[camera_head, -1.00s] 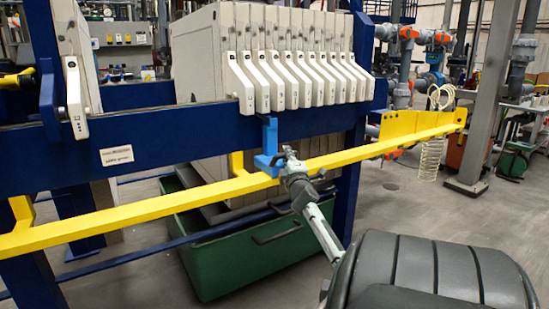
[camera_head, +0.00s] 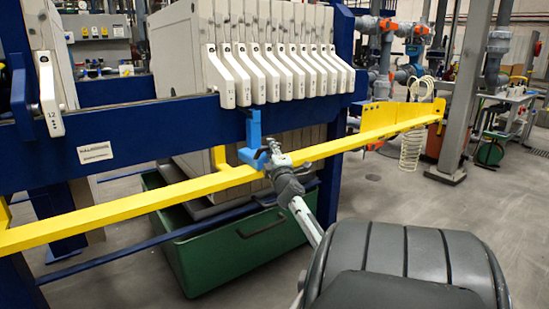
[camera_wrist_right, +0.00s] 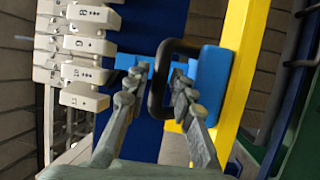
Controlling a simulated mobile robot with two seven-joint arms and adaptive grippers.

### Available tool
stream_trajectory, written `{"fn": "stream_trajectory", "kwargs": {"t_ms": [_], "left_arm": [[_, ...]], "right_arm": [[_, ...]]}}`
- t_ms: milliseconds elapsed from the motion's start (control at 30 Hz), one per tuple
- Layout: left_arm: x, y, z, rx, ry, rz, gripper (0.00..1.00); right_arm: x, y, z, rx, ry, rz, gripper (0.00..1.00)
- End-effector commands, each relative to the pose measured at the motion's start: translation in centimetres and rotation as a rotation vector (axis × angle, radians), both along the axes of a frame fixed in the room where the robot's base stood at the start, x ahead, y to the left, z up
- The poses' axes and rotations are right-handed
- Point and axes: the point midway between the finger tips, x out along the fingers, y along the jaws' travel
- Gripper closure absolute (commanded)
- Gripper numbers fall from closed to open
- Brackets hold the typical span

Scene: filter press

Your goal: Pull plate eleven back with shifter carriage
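Plate eleven (camera_head: 222,75) is the leftmost white handle of the packed row in the head view; its handle end also shows in the right wrist view (camera_wrist_right: 83,98). The blue shifter carriage (camera_head: 252,140) sits at the yellow rail, a little to the right of and below plate eleven's handle. Its blue block (camera_wrist_right: 213,82) and black loop handle (camera_wrist_right: 157,100) show in the wrist view. My right gripper (camera_wrist_right: 160,78) is at the loop, its fingers apart on either side of one bar, with slight gaps visible. My left gripper is not in view.
The yellow rail (camera_head: 120,208) runs along the front of the blue press beam (camera_head: 150,130). Plate twelve (camera_head: 48,95) stands apart at the far left, with a free gap between it and plate eleven. A green bin (camera_head: 220,262) is below.

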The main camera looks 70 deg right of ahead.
Motion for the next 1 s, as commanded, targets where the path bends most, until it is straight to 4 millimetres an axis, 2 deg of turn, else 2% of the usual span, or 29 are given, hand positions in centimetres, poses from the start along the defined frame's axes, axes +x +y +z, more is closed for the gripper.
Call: {"fn": "stream_trajectory", "kwargs": {"t_ms": [300,500,667,900,933,1000], "left_arm": [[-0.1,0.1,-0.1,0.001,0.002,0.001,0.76],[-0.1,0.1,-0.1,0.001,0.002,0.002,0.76],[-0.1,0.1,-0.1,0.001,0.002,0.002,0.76],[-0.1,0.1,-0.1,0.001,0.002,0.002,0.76],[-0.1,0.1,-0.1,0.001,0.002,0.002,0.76],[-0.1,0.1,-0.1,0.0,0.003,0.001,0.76]], "right_arm": [[-3.9,5.4,-1.3,0.001,0.001,0.001,0.76],[-5.6,7.9,-1.7,0.001,0.001,0.001,0.76],[-6.2,8.7,-1.7,-0.001,-0.001,0.0,0.76],[-6.2,8.7,-1.7,-0.001,-0.001,0.0,0.76],[-6.2,8.7,-1.7,-0.001,-0.001,0.0,0.75],[-6.1,8.9,-2.0,0.009,-0.001,0.003,0.66]]}}
